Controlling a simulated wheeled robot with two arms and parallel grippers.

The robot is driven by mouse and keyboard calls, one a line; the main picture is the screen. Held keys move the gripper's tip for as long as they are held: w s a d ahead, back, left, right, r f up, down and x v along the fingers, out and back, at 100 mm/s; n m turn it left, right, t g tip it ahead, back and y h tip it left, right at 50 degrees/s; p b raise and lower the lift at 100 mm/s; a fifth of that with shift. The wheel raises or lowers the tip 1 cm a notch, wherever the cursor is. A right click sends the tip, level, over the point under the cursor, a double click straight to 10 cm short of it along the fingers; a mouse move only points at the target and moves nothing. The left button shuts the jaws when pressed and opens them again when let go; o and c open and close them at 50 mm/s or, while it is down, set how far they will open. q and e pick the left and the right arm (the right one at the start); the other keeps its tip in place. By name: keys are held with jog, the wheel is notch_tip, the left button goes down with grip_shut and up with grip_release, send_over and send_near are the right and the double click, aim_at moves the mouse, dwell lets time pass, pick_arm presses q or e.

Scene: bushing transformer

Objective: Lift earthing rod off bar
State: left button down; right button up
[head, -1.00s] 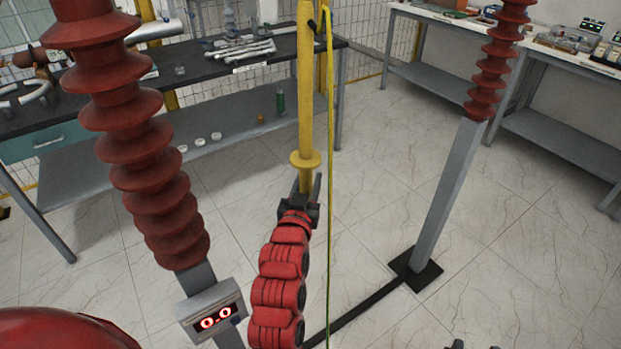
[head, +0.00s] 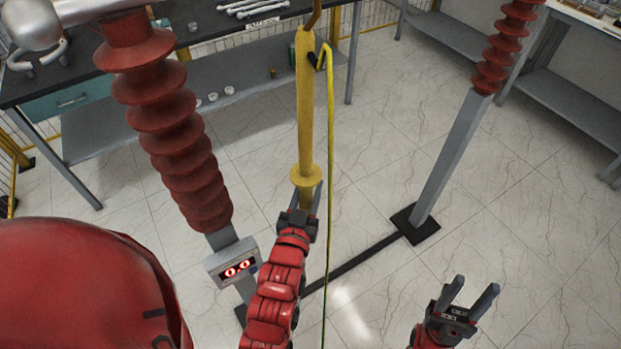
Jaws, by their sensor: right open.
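The yellow earthing rod (head: 305,110) hangs upright in the middle of the head view, with a round collar low on it and a brass-coloured hook partly cut off at the top edge. My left gripper (head: 306,196) is just below the collar, its fingers on either side of the rod's lower end, and appears shut on it. My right gripper (head: 468,296) is open and empty over the floor at the lower right, well apart from the rod. The bar at the hook is out of view.
A yellow-green cable (head: 329,190) hangs beside the rod. A red ribbed insulator (head: 170,130) with a display (head: 238,267) stands left; another insulator (head: 500,55) on a grey post (head: 450,160) stands right. A dark workbench (head: 215,50) is behind.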

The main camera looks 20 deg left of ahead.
aim_at(305, 175)
pick_arm(q)
notch_tip(305, 175, up, 5)
jog(key=p, duration=0.4)
jog(key=shift+p, duration=0.3)
